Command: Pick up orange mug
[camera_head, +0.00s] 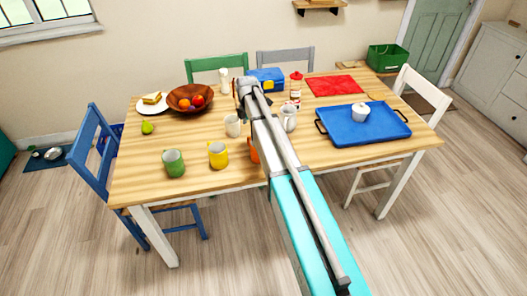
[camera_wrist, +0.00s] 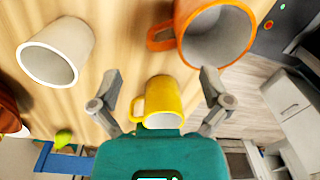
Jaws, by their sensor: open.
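The orange mug (camera_wrist: 215,42) is at the upper right of the wrist view, its opening facing the camera and its handle to the left. In the head view only a sliver of the orange mug (camera_head: 253,151) shows beside my arm, which hides the rest. My gripper (camera_wrist: 160,75) is open and empty in the wrist view. The orange mug lies beyond the fingertips, up and to the right, and is not between them. In the head view I cannot make out the fingers.
A yellow mug (camera_wrist: 160,98) shows between the fingers in the wrist view, with a white mug (camera_wrist: 60,50) to the left. On the table (camera_head: 190,193) stand a green mug (camera_head: 174,163), a fruit bowl (camera_head: 181,107), a white pitcher (camera_head: 289,118) and a blue tray (camera_head: 370,128).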

